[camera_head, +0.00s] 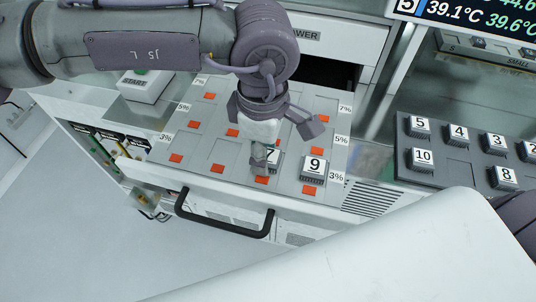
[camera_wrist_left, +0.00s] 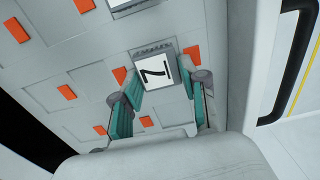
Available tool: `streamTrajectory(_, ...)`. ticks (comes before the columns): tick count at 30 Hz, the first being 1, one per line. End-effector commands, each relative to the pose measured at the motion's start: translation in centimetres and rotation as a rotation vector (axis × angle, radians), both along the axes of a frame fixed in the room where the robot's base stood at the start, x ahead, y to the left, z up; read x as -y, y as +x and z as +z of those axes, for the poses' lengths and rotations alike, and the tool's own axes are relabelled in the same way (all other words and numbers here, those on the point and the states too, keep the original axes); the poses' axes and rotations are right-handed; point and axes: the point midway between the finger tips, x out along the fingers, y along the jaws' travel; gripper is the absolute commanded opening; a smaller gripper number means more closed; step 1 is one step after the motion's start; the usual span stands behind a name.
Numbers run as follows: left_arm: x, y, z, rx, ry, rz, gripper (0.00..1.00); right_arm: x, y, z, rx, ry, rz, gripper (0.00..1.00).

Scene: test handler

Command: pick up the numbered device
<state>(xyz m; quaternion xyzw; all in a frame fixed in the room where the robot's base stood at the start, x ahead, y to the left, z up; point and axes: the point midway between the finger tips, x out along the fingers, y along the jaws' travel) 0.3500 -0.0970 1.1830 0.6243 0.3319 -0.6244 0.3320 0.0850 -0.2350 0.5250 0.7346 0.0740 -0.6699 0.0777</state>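A grey device numbered 7 (camera_head: 274,156) sits in the grey drawer tray, partly hidden by my left gripper. In the left wrist view, device 7 (camera_wrist_left: 153,71) lies between the fingers of my left gripper (camera_wrist_left: 163,100), which is open. In the head view my left gripper (camera_head: 278,138) points down over this device; I cannot tell whether a finger touches it. A device numbered 9 (camera_head: 314,168) sits in the tray just to the right. My right gripper is not in view.
The open drawer tray (camera_head: 207,143) has several orange-marked slots and a black front handle (camera_head: 225,229). A dark tray (camera_head: 448,172) at right holds several numbered devices. A START button box (camera_head: 143,86) stands at left. A large white surface fills the lower right foreground.

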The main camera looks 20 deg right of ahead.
Motion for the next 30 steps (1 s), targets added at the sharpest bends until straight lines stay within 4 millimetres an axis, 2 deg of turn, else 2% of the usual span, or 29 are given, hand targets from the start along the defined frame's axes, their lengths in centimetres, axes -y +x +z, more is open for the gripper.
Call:
streamTrajectory(1, 0.0, 0.0, 0.0, 0.000, 0.000, 0.000, 0.26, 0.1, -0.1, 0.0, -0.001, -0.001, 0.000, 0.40)
streamTrajectory(4, 0.0, 0.0, 0.0, 0.000, 0.000, 0.000, 0.10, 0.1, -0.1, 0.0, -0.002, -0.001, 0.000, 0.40)
streamTrajectory(14, 0.0, 0.1, 0.3, 0.002, -0.001, 0.001, 0.09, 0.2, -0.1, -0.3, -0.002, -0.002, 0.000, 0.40)
streamTrajectory(19, 0.1, 0.1, 1.7, 0.003, -0.003, 0.000, 0.09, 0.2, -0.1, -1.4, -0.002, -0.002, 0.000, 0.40)
streamTrajectory(22, 0.1, 0.1, 3.5, 0.005, -0.003, 0.000, 0.09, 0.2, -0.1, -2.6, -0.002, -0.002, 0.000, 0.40)
streamTrajectory(30, 3.4, -5.2, 7.3, 0.004, -0.001, -0.006, 0.09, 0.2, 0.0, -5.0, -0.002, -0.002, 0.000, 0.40)
